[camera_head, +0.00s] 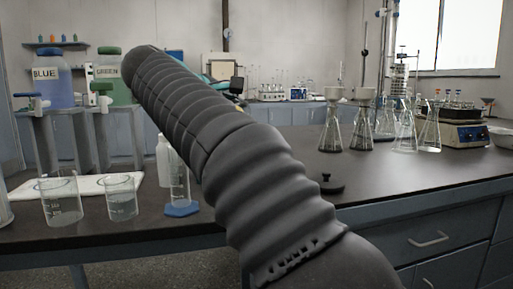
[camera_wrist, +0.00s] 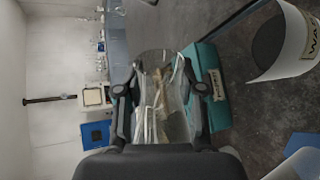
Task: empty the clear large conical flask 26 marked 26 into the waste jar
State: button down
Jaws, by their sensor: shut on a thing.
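My gripper (camera_wrist: 160,98) is shut on a clear glass conical flask (camera_wrist: 158,85), seen between its two dark fingers in the wrist view. The number on the flask is not legible, and I cannot tell how much liquid it holds. The wrist picture is turned sideways. The waste jar (camera_wrist: 295,62), white with a label starting "WA", is at the upper right there, its dark open mouth facing left in the picture. The flask is apart from the jar. In the head view my arm hides the gripper and the held flask; I cannot make out the jar there.
On the dark bench (camera_head: 420,178), two beakers (camera_head: 62,205) (camera_head: 122,202) and a blue-footed measuring cylinder (camera_head: 180,190) stand left. Conical flasks with funnels (camera_head: 333,130) stand right. Bottles marked BLUE (camera_head: 52,85) and GREEN (camera_head: 109,70) stand raised behind. A teal box (camera_wrist: 208,75) lies beyond my gripper.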

jog(key=shift+s+d+r+m+p, duration=0.1)
jog(key=shift+d+r+m+p, duration=0.05)
jog(key=shift+r, duration=0.3)
jog(key=shift+s+d+r+m+p, duration=0.1)
jog(key=shift+d+r+m+p, duration=0.05)
jog(key=shift+r, duration=0.3)
jog(key=shift+f+y+b, duration=0.25)
jog(key=shift+y+b, duration=0.05)
jog(key=shift+s+d+f+m+t+b, duration=0.15)
jog(key=shift+f+m+t+b, duration=0.25)
jog(key=shift+b, duration=0.4)
jog(key=shift+f+y, duration=0.1)
jog(key=shift+y, duration=0.2)
jog(key=shift+f+m+b, duration=0.3)
jog(key=shift+f+b, duration=0.05)
jog(key=shift+b, duration=0.25)
jog(key=shift+d+f+m+y+b, duration=0.2)
jog(key=shift+f+m+y+b, duration=0.15)
jog(key=shift+f+b, duration=0.75)
dwell(0.4)
